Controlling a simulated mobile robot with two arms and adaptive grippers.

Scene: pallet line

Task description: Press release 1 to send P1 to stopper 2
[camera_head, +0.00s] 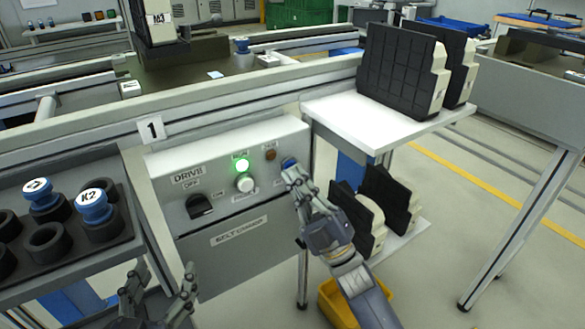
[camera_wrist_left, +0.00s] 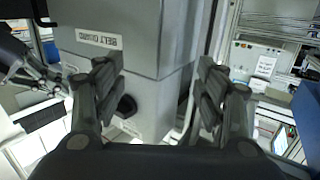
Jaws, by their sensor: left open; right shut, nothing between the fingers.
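A grey control box (camera_head: 228,226) labelled DRIVE hangs below the rail marked 1. It carries a black OFF/ON knob (camera_head: 199,206), a lit green lamp (camera_head: 243,164), a white button (camera_head: 245,184), a dark amber lamp (camera_head: 270,155) and a blue button (camera_head: 288,162) at its right end. My right gripper (camera_head: 293,177) is shut and empty, its fingertips at the blue button; I cannot tell whether they touch or press it. My left gripper (camera_head: 160,284) is open and empty, low in front of the box; the left wrist view shows its spread fingers (camera_wrist_left: 157,88). No pallet marked P1 is readable.
A tray (camera_head: 75,260) with blue pegs, one marked K2 (camera_head: 94,205), stands at the left. A white shelf (camera_head: 345,122) with black-faced blocks (camera_head: 397,66) is right of the box. A yellow bin (camera_head: 334,307) sits below my right arm. A unit marked M3 (camera_head: 160,22) stands behind.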

